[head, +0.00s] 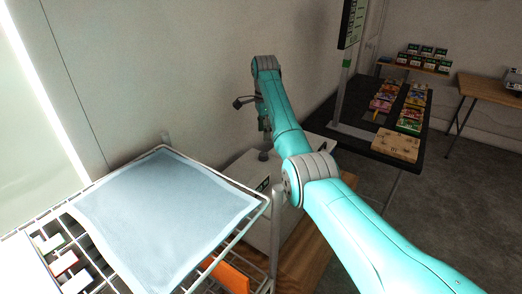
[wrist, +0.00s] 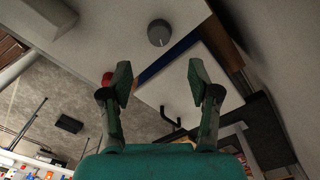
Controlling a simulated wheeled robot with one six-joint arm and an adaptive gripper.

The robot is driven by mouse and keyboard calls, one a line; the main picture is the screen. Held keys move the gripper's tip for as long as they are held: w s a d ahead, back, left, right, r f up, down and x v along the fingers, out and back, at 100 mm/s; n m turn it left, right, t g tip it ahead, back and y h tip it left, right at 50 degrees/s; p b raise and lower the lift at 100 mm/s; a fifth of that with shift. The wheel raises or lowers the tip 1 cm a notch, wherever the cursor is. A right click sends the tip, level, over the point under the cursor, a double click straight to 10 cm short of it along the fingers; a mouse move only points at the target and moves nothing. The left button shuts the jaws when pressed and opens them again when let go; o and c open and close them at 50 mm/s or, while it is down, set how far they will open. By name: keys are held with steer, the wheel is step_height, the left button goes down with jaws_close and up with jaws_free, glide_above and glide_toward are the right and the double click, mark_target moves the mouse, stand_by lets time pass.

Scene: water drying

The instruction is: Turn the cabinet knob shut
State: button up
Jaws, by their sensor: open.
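The round grey knob (wrist: 159,32) shows in the wrist view on a pale cabinet surface (wrist: 105,25), near the top of the picture. My gripper (wrist: 160,74) is open, with its two green fingers apart and nothing between them. The knob lies beyond the fingertips, roughly centred between them, and I see no contact. In the head view my gripper (head: 265,126) points down above the pale cabinet (head: 258,228) behind the rack. A small dark grey shape, likely the knob, shows just below it there.
A wire rack (head: 272,225) holding a pale blue cloth (head: 165,215) stands in the left foreground. A dark table (head: 430,140) with colourful packs is at the right. A wall is close behind my arm. A small red part (wrist: 107,79) shows beside the left finger.

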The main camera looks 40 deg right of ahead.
mark_target(264, 154)
step_height(264, 154, down, 10)
steer(key=shift+r, duration=0.2)
steer(key=shift+c, duration=0.2)
steer(key=c, duration=1.1)
